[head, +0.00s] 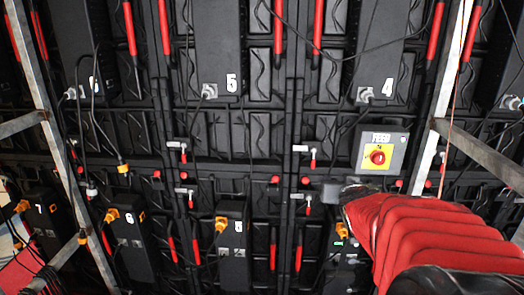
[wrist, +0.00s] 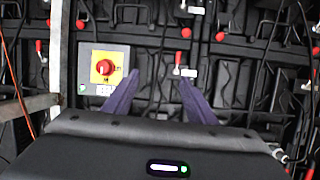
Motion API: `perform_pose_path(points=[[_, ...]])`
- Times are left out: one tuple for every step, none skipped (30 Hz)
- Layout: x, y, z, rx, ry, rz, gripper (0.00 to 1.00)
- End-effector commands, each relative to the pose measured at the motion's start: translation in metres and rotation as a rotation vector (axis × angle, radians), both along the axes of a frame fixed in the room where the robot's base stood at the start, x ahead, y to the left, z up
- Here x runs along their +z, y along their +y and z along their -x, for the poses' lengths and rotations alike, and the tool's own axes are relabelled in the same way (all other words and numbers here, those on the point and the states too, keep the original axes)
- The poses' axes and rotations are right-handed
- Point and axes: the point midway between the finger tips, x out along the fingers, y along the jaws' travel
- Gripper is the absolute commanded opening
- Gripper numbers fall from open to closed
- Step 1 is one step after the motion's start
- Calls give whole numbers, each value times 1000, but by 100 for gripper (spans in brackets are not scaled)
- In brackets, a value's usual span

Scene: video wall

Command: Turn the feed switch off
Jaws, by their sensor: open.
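The feed switch is a red round knob (head: 377,157) on a yellow plate, on a grey box (head: 397,152) labelled FEED at the right of the wall. The knob also shows in the wrist view (wrist: 105,68), left of my fingers, with a small green spot at the box's lower left corner. Which way the knob is set is too small to tell. My gripper (wrist: 158,78) is open and empty, its two purple fingers apart. In the head view my gripper (head: 335,191) is below and left of the box, largely hidden by my red-sleeved arm.
Silver frame bars (head: 445,100) stand close to the right of the box. Black numbered units, hanging cables and several red-handled levers (head: 313,158) cover the wall. A thin red cord (head: 452,115) hangs by the bar.

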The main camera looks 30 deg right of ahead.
Motion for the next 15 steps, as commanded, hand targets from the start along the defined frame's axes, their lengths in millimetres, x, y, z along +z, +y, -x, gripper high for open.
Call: perform_pose_path(points=[[-3,-22,3,-15,-29,3,51],[-3,-32,4,-18,-49,7,51],[-2,-46,6,-22,-78,11,51],[-3,-56,8,-23,-98,13,51],[-4,-65,10,-24,-119,14,51],[-4,-78,14,-24,-147,17,51],[-5,-87,16,-23,-168,17,51],[-6,-96,20,-24,-190,17,51],[-7,-108,25,-21,-216,17,51],[-9,-116,29,-19,-237,15,51],[-10,-123,34,-15,-258,14,51],[-11,-133,40,-10,-284,12,51],[-12,-139,44,-8,-303,10,51],[-13,-145,48,-3,-321,8,51],[-15,-151,54,2,-341,4,51]])
